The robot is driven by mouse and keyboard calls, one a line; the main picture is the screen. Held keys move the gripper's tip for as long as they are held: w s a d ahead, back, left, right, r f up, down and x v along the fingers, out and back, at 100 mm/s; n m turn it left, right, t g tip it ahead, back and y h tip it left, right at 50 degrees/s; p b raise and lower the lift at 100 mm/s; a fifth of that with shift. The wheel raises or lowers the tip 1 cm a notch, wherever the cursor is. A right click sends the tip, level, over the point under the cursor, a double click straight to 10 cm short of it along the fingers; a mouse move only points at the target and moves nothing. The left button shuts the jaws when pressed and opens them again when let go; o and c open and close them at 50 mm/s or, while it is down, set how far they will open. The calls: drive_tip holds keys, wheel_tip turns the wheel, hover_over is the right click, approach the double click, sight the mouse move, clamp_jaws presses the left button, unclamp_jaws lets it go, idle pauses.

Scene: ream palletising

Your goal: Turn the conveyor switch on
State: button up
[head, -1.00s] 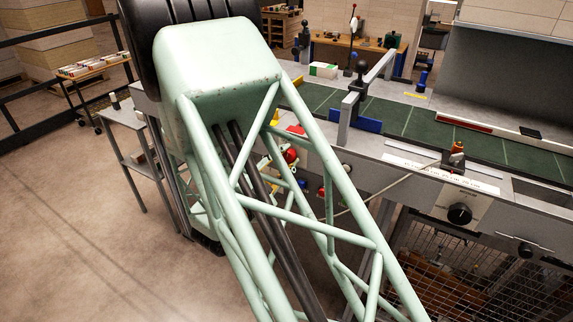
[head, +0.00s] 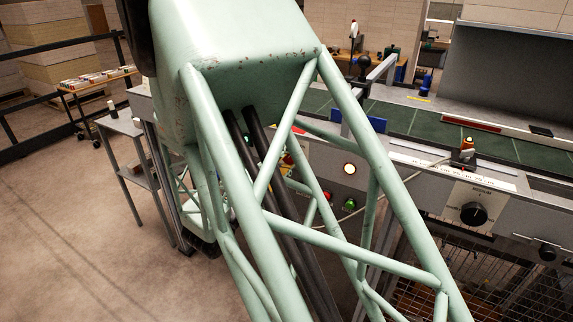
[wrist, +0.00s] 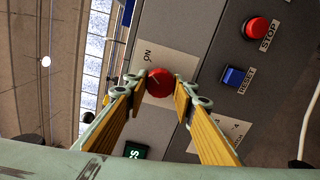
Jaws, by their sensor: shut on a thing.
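The conveyor switch shows in the wrist view as a round red knob (wrist: 160,80) on a pale plate (wrist: 157,56) marked "ON", set in a grey panel. My gripper (wrist: 160,86) has its two yellow-padded fingers on either side of the knob, with the tips closed against it. In the head view my arm's green lattice hides most of the gripper and the knob. The conveyor's dark green belt (head: 440,127) runs across the upper right of the head view.
Beside the knob are a blue RESET button (wrist: 236,76) and a red STOP button (wrist: 257,27). The head view shows a glowing round lamp (head: 349,168), a green button (head: 350,203) and a black dial (head: 473,214). A small side table (head: 120,126) stands left.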

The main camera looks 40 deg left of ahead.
drive_tip(key=shift+m+b, duration=0.6)
drive_tip(key=shift+m, duration=0.3)
drive_tip(key=o, duration=0.8)
drive_tip(key=shift+o, duration=0.2)
drive_tip(key=shift+s, duration=0.2)
drive_tip(key=s+d, duration=0.1)
drive_tip(key=s, duration=1)
drive_tip(key=shift+s+d, duration=0.25)
drive_tip(key=shift+d, duration=0.05)
